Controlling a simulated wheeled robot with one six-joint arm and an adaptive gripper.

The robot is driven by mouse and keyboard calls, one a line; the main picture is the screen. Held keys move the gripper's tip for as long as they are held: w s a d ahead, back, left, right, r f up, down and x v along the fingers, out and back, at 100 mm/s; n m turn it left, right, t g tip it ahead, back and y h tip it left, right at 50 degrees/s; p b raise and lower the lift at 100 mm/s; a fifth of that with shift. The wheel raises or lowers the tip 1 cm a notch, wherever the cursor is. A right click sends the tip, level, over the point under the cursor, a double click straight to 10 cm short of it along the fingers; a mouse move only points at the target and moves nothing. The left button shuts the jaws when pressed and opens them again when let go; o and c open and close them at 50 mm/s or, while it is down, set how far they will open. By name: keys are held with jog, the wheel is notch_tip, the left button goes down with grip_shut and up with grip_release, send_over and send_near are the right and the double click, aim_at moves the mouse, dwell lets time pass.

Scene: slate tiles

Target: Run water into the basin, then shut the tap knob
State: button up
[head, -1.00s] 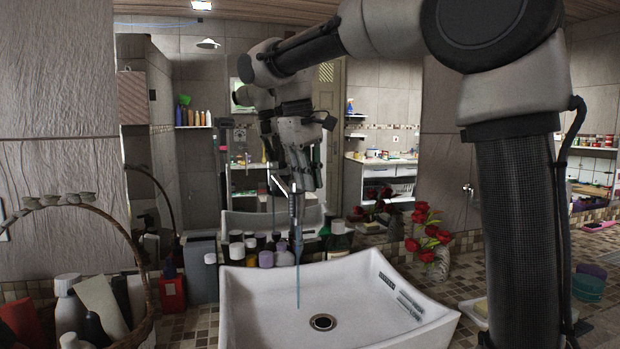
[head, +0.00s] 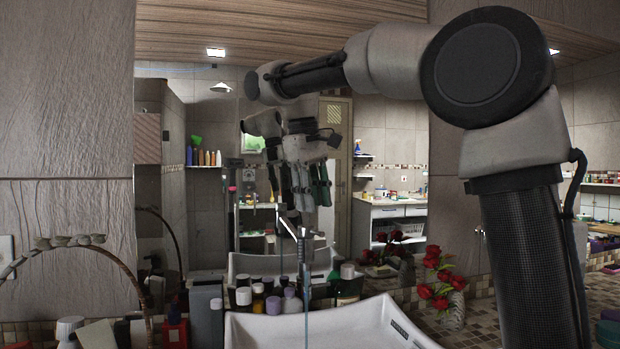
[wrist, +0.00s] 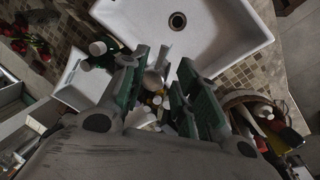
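The white basin (head: 265,333) shows only its back part at the bottom of the head view. Its inside and drain hole show in the wrist view (wrist: 215,30). The slim tap (head: 305,262) stands at the basin's back edge, with a pale slanted knob lever (head: 288,228) on top. A thin bluish stream of water (head: 307,328) runs down from the tap. My gripper (head: 308,195) points down above the tap, its fingers apart and nothing between them in the head view. In the wrist view its green-padded fingers (wrist: 164,80) are spread, with the tap (wrist: 154,80) seen between them, apparently beyond the tips.
Several bottles (head: 270,298) crowd behind the basin. A vase with red flowers (head: 440,285) stands to the right and a wicker basket (head: 60,242) to the left. A large mirror (head: 215,225) rises behind and reflects the room.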

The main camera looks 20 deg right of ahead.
notch_tip(320, 180, up, 6)
jog(key=a, duration=0.1)
jog(key=shift+s, duration=0.3)
dwell(0.7)
send_near(312, 232)
jog(key=s+d, duration=0.1)
notch_tip(312, 232, down, 7)
jog(key=d, duration=0.1)
jog(key=shift+d+f+m, duration=0.2)
jog(key=shift+m, duration=0.1)
jog(key=shift+w, duration=0.15)
grip_shut()
